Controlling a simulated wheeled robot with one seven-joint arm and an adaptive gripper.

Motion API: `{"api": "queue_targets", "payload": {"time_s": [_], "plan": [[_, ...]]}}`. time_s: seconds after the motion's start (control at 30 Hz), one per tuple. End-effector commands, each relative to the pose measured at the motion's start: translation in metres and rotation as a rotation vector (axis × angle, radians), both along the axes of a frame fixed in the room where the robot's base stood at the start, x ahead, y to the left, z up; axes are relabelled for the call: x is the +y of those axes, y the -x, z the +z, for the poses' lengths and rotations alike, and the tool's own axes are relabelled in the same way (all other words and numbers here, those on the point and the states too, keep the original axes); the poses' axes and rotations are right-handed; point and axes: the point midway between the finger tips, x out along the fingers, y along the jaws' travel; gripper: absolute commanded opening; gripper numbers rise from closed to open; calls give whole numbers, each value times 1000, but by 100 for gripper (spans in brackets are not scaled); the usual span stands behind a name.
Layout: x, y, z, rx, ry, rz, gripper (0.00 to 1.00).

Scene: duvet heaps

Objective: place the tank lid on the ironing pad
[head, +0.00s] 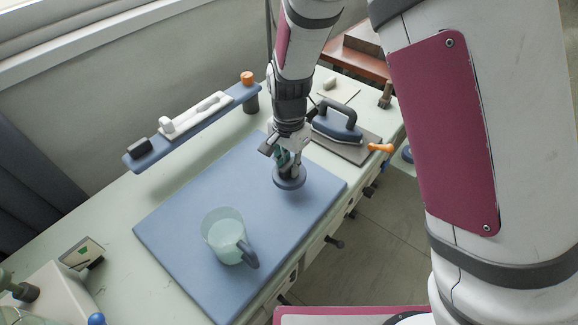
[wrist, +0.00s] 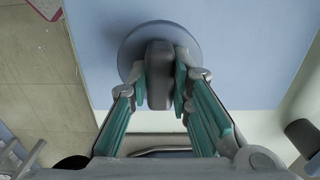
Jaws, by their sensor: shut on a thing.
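The tank lid (wrist: 197,42) is a round blue-grey disc with a grey upright grip on top. My gripper (wrist: 160,85) is shut on that grip, with one finger on each side of it. In the head view the lid (head: 289,183) is below my gripper (head: 284,160), over the far right part of the blue ironing pad (head: 180,232). The lid looks level. I cannot tell whether its underside touches the pad or hangs just above it. The fingers hide part of the grip.
A clear jug (head: 222,232) with a dark handle stands on the near part of the pad. An iron (head: 337,122) rests on a plate behind the pad. A narrow blue board (head: 190,128) with a white item is at the back left. The pad between jug and lid is clear.

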Motion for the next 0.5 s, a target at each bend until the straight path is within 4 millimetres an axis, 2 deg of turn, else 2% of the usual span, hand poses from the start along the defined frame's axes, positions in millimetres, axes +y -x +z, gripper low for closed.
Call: {"api": "queue_targets", "payload": {"time_s": [0.13,0.33,0.5], "plan": [[0,-2,-8,2,1,0,0],[-1,-1,-33,2,1,-1,0],[0,-2,-35,-1,-1,0,0]]}}
